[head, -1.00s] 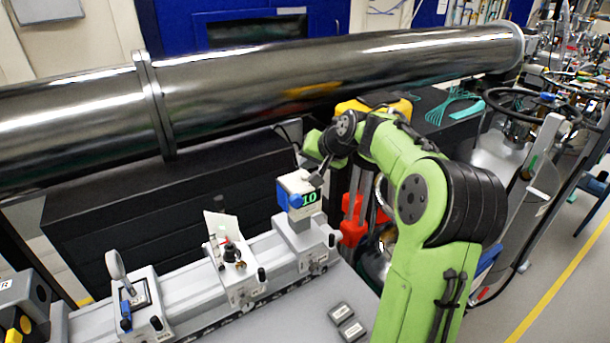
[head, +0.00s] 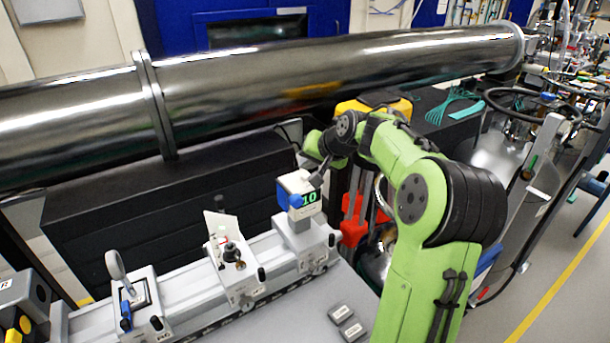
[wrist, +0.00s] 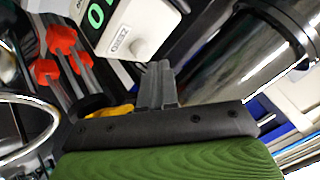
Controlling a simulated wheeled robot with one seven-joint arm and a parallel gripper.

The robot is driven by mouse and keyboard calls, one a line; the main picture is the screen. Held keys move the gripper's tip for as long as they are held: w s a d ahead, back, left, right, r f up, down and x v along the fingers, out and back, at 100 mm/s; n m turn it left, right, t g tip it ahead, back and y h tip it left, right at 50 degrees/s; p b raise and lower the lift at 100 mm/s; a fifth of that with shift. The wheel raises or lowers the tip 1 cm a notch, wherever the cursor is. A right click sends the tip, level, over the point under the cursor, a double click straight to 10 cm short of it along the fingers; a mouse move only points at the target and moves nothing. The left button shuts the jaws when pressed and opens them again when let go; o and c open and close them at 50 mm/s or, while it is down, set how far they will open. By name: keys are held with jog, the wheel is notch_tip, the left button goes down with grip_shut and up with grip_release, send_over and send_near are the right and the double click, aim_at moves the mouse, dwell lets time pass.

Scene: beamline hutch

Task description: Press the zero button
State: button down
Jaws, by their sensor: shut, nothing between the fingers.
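A white box-shaped meter (head: 300,196) with a green display reading 10 and a blue part on its left stands on the rail. It also shows in the wrist view (wrist: 135,14). There, a small round pale button, the zero button (wrist: 137,47), sits on its face beside a small label that seems to read ZERO. My gripper (wrist: 157,68) is shut and empty, its tips close to the button; a gap seems to remain, but contact is hard to judge. In the head view my gripper (head: 318,179) is small and dark at the meter's upper right, and the button cannot be made out.
A large metal pipe (head: 320,75) runs behind and above the meter. The rail carries other mounts, including one with a white plate (head: 219,231) and one with a ring (head: 116,266). Red parts (head: 352,232) stand right of the meter.

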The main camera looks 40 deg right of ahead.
jog(key=shift+f, duration=0.4)
jog(key=shift+f+b, duration=0.45)
jog(key=shift+b, duration=0.05)
dwell(0.3)
dwell(0.4)
jog(key=shift+r+p, duration=0.85)
jog(key=shift+r, duration=0.05)
notch_tip(320, 180, up, 5)
jog(key=p, duration=0.4)
jog(key=shift+r+p, duration=0.15)
jog(key=shift+p, duration=0.25)
jog(key=shift+f, duration=0.2)
